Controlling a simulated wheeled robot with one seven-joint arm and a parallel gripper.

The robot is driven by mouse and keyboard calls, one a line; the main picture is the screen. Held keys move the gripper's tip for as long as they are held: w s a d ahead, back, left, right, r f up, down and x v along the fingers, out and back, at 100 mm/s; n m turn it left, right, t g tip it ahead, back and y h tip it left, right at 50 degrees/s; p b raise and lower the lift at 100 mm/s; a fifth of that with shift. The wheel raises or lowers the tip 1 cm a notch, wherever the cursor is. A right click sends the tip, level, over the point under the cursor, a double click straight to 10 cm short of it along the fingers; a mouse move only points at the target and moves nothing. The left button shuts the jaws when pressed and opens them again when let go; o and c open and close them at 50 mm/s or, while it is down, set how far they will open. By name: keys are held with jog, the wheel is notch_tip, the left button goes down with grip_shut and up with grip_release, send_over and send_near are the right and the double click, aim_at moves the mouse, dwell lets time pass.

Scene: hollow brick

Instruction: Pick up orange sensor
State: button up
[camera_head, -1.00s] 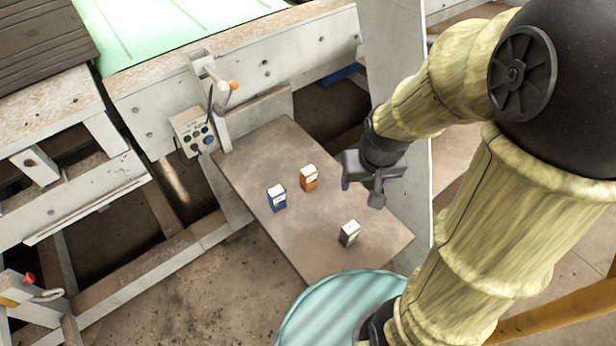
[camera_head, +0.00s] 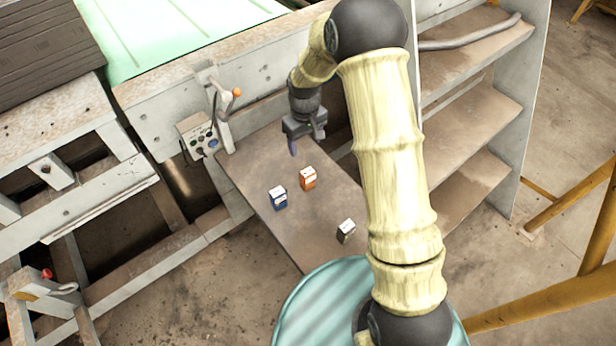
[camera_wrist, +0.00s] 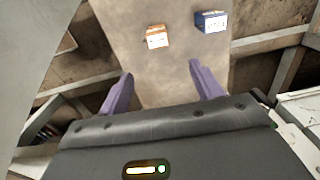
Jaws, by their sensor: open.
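The orange sensor (camera_head: 308,179) is a small box with a white top, standing on a brown board (camera_head: 268,160). A blue sensor (camera_head: 278,197) stands just left of it, and a grey one (camera_head: 345,230) stands nearer the board's front right. My gripper (camera_head: 306,143) is above the far part of the board, behind the orange sensor in the head view, open and empty. In the wrist view the orange sensor (camera_wrist: 157,37) is ahead of the purple fingers (camera_wrist: 160,88), near the top centre, with the blue sensor (camera_wrist: 211,21) to its right.
A control box (camera_head: 199,137) with a lever (camera_head: 228,105) stands at the board's far left edge. A shelf unit (camera_head: 480,125) stands to the right. A teal drum (camera_head: 310,305) is in front of the board.

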aim_at(307, 172)
notch_tip(307, 172, down, 12)
jog(key=p, duration=0.2)
jog(key=shift+s+d+p, duration=0.1)
jog(key=shift+p, duration=0.2)
jog(key=shift+f, duration=0.15)
dwell(0.3)
jog(key=f, duration=0.1)
jog(key=f+p, duration=0.2)
jog(key=shift+s+d+f, duration=0.1)
jog(key=shift+d+f, duration=0.15)
jog(key=shift+f, duration=0.75)
jog(key=c, duration=1.1)
